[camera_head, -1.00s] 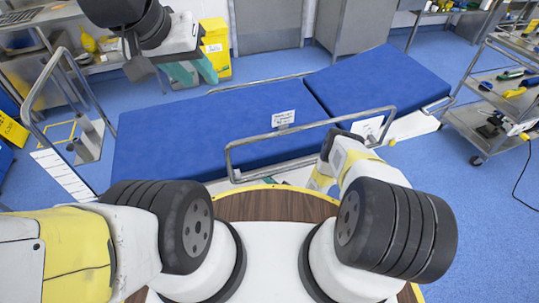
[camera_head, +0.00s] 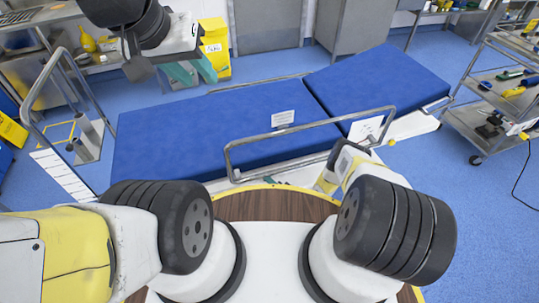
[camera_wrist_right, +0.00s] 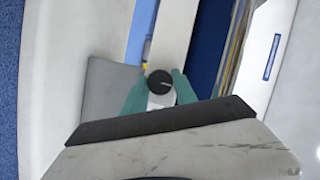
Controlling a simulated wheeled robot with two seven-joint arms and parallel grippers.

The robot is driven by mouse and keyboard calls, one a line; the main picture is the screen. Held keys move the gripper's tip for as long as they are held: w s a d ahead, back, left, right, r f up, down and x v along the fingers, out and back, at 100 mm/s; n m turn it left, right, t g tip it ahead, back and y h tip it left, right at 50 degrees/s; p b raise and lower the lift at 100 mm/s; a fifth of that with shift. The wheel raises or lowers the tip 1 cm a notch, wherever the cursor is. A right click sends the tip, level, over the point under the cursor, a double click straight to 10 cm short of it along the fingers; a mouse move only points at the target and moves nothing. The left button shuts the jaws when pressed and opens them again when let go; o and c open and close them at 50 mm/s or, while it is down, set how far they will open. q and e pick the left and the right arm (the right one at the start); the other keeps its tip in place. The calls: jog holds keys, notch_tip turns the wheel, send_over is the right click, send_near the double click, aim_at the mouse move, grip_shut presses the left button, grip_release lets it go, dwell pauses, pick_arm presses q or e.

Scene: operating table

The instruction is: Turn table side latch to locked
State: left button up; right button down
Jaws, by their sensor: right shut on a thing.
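The table side latch shows in the right wrist view as a round black knob (camera_wrist_right: 160,82) with a thin pale line on its face. My right gripper (camera_wrist_right: 160,88) is shut on it, with one teal finger on each side. In the head view, the latch and the right fingertips are mostly hidden by my right arm. The operating table (camera_head: 215,122) has a blue two-part mattress and stands in front of me. My left gripper (camera_head: 191,73) is raised above the table's far left side, open and empty.
A metal side rail (camera_head: 290,133) runs along the table's near edge. A bed-end rail (camera_head: 45,78) stands at the left. A metal trolley (camera_head: 470,120) with tools is at the right. A yellow bin (camera_head: 215,48) stands behind the table.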

jog(key=c, duration=1)
grip_release()
jog(key=shift+s+f, duration=0.2)
jog(key=shift+s, duration=0.1)
jog(key=shift+c, duration=0.2)
jog(key=shift+o, duration=0.2)
jog(key=shift+w+r, duration=0.1)
jog(key=shift+w, duration=0.05)
jog(key=v, duration=0.7)
jog(key=shift+s+d, duration=0.25)
jog(key=shift+s, duration=0.1)
